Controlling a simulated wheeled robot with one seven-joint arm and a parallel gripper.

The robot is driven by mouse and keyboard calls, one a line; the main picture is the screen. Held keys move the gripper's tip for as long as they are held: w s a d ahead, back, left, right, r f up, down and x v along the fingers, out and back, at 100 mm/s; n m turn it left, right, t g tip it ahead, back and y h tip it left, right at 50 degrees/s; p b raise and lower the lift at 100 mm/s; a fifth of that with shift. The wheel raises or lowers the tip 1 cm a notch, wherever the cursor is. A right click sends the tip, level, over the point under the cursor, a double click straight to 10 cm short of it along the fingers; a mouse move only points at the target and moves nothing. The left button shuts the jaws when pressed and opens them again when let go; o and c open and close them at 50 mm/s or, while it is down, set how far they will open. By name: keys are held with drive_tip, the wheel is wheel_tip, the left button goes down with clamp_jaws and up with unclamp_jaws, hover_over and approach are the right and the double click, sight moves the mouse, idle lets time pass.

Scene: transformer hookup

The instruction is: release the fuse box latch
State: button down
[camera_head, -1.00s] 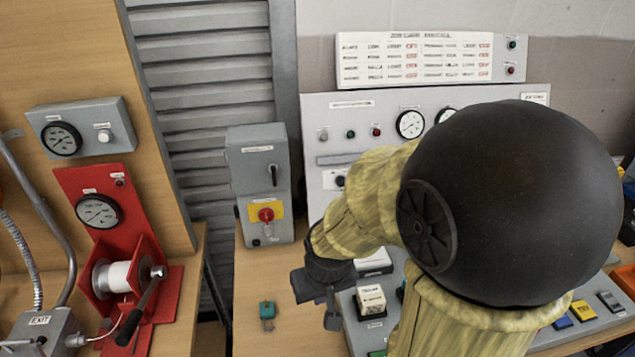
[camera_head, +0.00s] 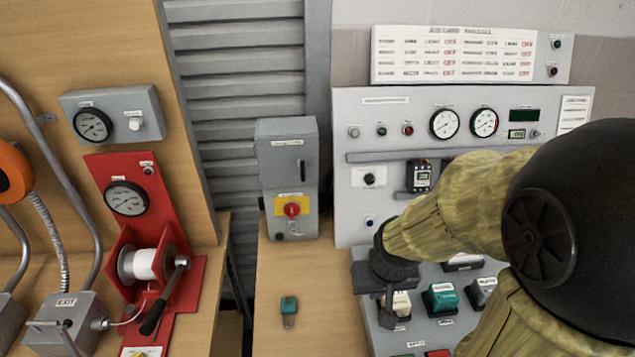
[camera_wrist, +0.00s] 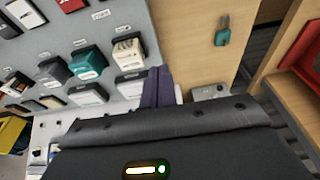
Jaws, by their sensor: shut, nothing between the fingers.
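The grey box (camera_head: 268,180) I take for the fuse box stands upright at the back of the wooden bench. On its front are a dark upright handle (camera_head: 301,170), which may be the latch, and a red knob (camera_head: 292,209) on a yellow plate. My gripper (camera_head: 388,312) is to the right of the box and nearer to me, apart from it, above the left edge of the sloping console. In the wrist view the dark fingers (camera_wrist: 158,86) are together with nothing between them. The box's front cannot be made out in the wrist view.
A teal-handled key-like item (camera_head: 289,306) lies on the bench in front of the box. A red winch stand (camera_head: 150,220) with a crank is at the left. Labelled blocks, one of them teal (camera_head: 440,297), sit on the console (camera_head: 400,341). The bench between box and gripper is clear.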

drive_tip(key=w+d+f+m+t+y, duration=0.1)
drive_tip(key=w+f+m+t+y, duration=0.15)
drive_tip(key=w, duration=0.55)
drive_tip(key=w+f+m+t+y, duration=0.1)
drive_tip(key=w+m+t, duration=0.25)
drive_tip(key=w, duration=0.45)
drive_tip(key=w+r+m+t+y, duration=0.4)
drive_tip(key=r+m+t+y, duration=0.1)
drive_tip(key=r+t+y, duration=0.1)
drive_tip(key=shift+w+a+r, duration=0.15)
drive_tip(key=shift+a+r, duration=0.15)
drive_tip(key=shift+r, duration=0.5)
drive_tip(key=shift+y, duration=0.25)
drive_tip(key=s+a+p+x, duration=0.1)
drive_tip(key=a+p+x, duration=0.1)
drive_tip(key=x, duration=1)
drive_tip(key=shift+a+p, duration=0.4)
drive_tip(key=shift+p, duration=0.5)
